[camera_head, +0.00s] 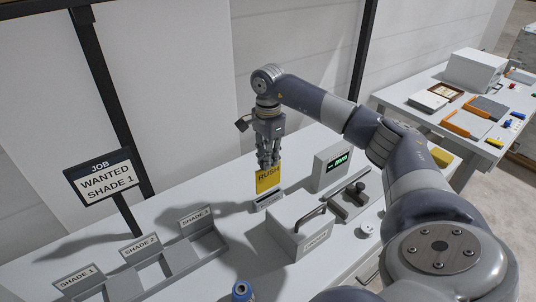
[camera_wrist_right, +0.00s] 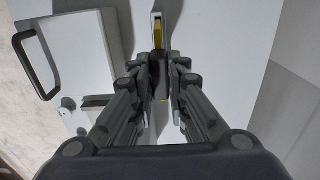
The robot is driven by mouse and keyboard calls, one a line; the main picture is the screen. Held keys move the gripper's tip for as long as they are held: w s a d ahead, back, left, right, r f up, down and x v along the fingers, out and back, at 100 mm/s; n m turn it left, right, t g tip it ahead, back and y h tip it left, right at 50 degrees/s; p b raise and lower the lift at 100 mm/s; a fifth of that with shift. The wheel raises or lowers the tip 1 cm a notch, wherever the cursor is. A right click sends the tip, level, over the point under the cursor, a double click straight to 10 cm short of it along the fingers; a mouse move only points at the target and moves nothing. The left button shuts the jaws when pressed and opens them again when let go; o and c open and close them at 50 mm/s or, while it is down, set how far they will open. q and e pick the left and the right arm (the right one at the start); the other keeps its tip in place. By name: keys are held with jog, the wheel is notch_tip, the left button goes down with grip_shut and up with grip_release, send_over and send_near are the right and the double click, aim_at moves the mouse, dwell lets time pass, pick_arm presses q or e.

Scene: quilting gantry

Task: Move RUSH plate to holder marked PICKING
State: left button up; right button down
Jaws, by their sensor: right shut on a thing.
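The yellow RUSH plate (camera_head: 267,181) is upright in the head view, below my right gripper (camera_head: 268,160). My right gripper is shut on its upper part. The plate's lower edge is at a small grey holder (camera_head: 268,201) on the table; I cannot tell if it is seated in the slot or just above it. The label on this holder is too small to read. In the right wrist view, a yellow strip of the plate (camera_wrist_right: 157,33) shows beyond the gripper (camera_wrist_right: 161,82).
A white box with a handle (camera_head: 301,231) and a device with a green display (camera_head: 333,167) stand close by. A tray marked SHADE 1, SHADE 2 and SHADE 3 (camera_head: 182,259) is at left, before a WANTED SHADE 1 sign (camera_head: 103,179).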

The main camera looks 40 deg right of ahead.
jog(key=shift+f+b, duration=0.55)
jog(key=shift+f, duration=0.65)
pick_arm(q)
jog(key=shift+s+a+f+g, duration=0.1)
jog(key=shift+s+f+g, duration=0.05)
jog(key=shift+s+f, duration=0.4)
jog(key=shift+s+f+g, duration=0.15)
jog(key=shift+s+f, duration=0.15)
jog(key=shift+s, duration=0.35)
jog(key=shift+w, duration=0.15)
jog(key=shift+w+r, duration=0.1)
jog(key=shift+w, duration=0.4)
jog(key=shift+s, duration=0.25)
jog(key=shift+f+b, duration=1.35)
jog(key=shift+f, duration=0.1)
pick_arm(e)
send_over(268, 188)
jog(key=shift+w+d+f, duration=0.1)
jog(key=shift+f, duration=1.05)
jog(key=shift+w+d+f, duration=0.1)
jog(key=shift+f, duration=1.05)
jog(key=c, duration=1.5)
grip_release()
